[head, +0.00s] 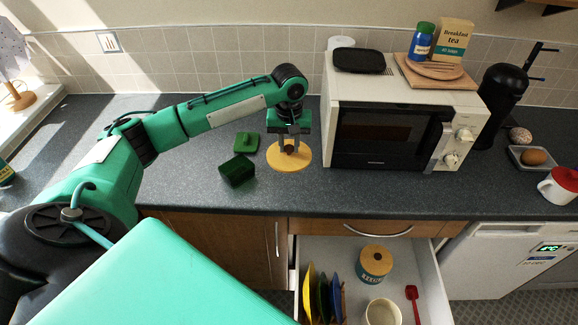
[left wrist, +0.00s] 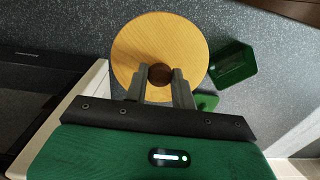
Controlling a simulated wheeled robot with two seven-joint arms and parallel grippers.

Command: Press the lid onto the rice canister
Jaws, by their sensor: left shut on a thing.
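A round wooden lid (head: 296,161) with a dark brown knob is held over the worktop, left of the microwave. My left gripper (head: 289,147) points down and is shut on the knob; the left wrist view shows the fingers (left wrist: 160,85) on both sides of it and the lid (left wrist: 155,40) beyond. In the open drawer stands a canister (head: 374,265) with a wooden lid on it and a blue lettered band that I cannot read clearly. A cream open-topped canister (head: 382,313) stands nearer, cut off by the picture's bottom edge. I cannot tell which is the rice canister. My right gripper is out of view.
A dark green open box (head: 237,170) and a green lid (head: 246,142) lie left of the held lid. The microwave (head: 400,125) stands close on its right. The open drawer (head: 341,249) also holds upright plates (head: 311,292) and a red spoon (head: 413,297).

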